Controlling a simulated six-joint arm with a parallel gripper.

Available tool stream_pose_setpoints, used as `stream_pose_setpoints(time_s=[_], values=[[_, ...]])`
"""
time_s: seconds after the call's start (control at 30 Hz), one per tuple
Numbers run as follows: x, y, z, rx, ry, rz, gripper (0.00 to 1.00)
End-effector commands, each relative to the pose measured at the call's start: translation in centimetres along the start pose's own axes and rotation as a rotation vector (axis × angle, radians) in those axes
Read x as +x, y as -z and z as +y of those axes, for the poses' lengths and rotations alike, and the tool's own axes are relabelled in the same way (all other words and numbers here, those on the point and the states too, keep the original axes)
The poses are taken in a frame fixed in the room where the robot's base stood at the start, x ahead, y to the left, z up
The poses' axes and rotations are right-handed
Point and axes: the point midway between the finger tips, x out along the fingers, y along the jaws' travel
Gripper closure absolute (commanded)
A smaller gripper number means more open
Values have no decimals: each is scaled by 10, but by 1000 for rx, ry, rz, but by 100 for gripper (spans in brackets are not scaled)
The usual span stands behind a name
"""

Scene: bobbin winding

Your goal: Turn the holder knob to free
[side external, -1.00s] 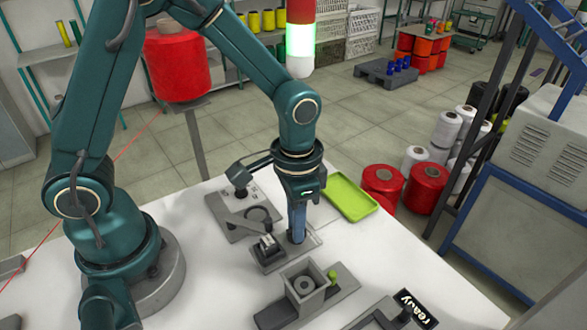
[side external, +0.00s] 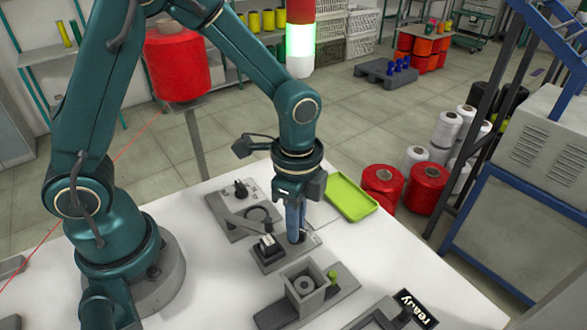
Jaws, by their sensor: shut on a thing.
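My gripper (side external: 296,238) points straight down at the right part of a small grey holder base (side external: 272,262) on the white table. Its fingers are shut on the holder knob, which they hide almost wholly, so I cannot read its setting. A small block with a pale top (side external: 268,246) stands on the same base, just left of the fingers.
Behind the holder is a grey plate with a black knob (side external: 240,190) and a ring. A green tray (side external: 352,196) lies behind right. A square grey box with a round part inside (side external: 303,288) stands in front, near a "ready" sign (side external: 415,308).

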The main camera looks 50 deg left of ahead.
Motion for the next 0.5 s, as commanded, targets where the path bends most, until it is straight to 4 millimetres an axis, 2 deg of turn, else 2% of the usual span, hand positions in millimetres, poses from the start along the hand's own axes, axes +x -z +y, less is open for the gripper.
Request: stream_pose_setpoints(time_s=[0.5], values=[[-1,1,0,49,2,3,100]])
